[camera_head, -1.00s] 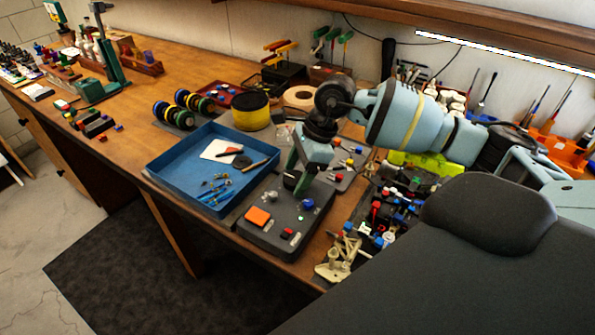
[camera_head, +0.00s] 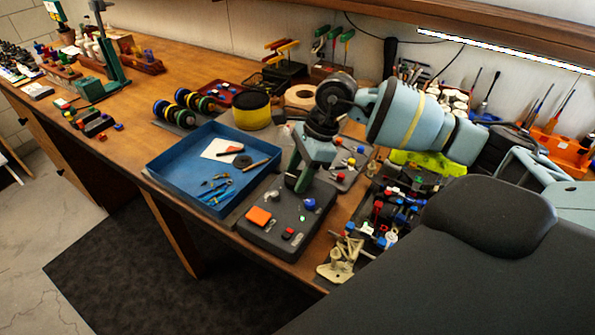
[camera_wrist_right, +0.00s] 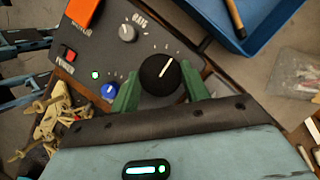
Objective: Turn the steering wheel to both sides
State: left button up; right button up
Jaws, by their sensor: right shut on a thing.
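A dark control box (camera_head: 272,233) lies at the front of the bench, right of the blue tray. It also shows in the right wrist view (camera_wrist_right: 122,58). Its large round black knob (camera_wrist_right: 159,74) with a white pointer line is the wheel-like control I see. My right gripper (camera_head: 298,184) reaches down onto the box. In the right wrist view its two green fingers (camera_wrist_right: 161,88) stand on either side of the knob, shut on it. The pointer leans to the upper right. In the head view the gripper largely hides the knob. My left gripper is not in view.
The box also carries an orange button (camera_head: 258,217), a grey knob (camera_wrist_right: 127,33), a small blue knob (camera_wrist_right: 109,91), a red switch (camera_wrist_right: 68,53) and a lit green lamp. A blue tray (camera_head: 172,172) with tools stands close left. Small clutter lies to the right.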

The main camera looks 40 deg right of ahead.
jog(key=n+g+b, duration=0.1)
jog(key=n, duration=0.2)
jog(key=shift+w+f+b, duration=0.15)
jog(key=shift+b, duration=0.25)
jog(key=n+b, duration=0.1)
jog(key=n, duration=0.1)
jog(key=n+g+b, duration=0.1)
jog(key=n, duration=0.1)
jog(key=shift+w+g, duration=0.1)
jog(key=shift+g, duration=0.2)
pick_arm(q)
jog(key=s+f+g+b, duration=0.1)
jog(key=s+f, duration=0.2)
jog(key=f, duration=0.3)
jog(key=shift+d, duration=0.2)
pick_arm(e)
jog(key=shift+r+n, duration=0.2)
jog(key=shift+n, duration=0.4)
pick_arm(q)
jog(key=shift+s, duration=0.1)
pick_arm(e)
jog(key=shift+g, duration=0.3)
